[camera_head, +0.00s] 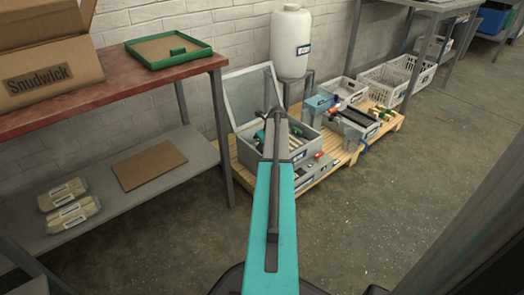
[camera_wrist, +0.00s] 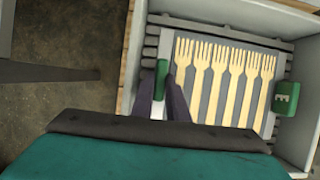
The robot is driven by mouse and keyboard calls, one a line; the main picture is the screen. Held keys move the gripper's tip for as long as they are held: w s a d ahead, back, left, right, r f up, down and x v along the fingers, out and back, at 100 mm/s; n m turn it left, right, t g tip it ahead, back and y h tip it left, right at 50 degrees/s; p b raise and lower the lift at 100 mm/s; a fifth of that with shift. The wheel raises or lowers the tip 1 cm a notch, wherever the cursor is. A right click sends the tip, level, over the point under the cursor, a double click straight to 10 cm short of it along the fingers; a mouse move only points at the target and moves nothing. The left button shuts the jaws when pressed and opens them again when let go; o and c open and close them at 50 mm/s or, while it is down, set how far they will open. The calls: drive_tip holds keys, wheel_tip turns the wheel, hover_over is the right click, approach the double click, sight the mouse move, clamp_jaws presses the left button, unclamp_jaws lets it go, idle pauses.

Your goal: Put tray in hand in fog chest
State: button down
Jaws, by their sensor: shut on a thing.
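In the wrist view, my gripper (camera_wrist: 162,88) is shut on the green left tab of a grey tray (camera_wrist: 214,98). Several pale wooden forks lie side by side on the tray, and a second green tab (camera_wrist: 284,97) is at its right end. The tray is within the outline of the fog chest, whose pale wall (camera_wrist: 240,12) surrounds it, over grey slats. I cannot tell whether it rests on them. In the head view, the fog chest (camera_head: 304,172) stands on a pallet with its clear lid (camera_head: 250,92) raised; my arm hides most of the gripper and tray.
A white tank (camera_head: 291,42) stands behind the chest. Grey bins (camera_head: 352,128) and white crates (camera_head: 398,78) are to its right. A red-topped table (camera_head: 125,92) with a green-rimmed tray (camera_head: 168,47) is at left. The floor at right is clear.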

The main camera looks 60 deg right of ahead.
idle(0.3)
drive_tip(key=c, duration=2)
unclamp_jaws()
drive_tip(key=p+v, duration=0.5)
drive_tip(key=v, duration=0.7)
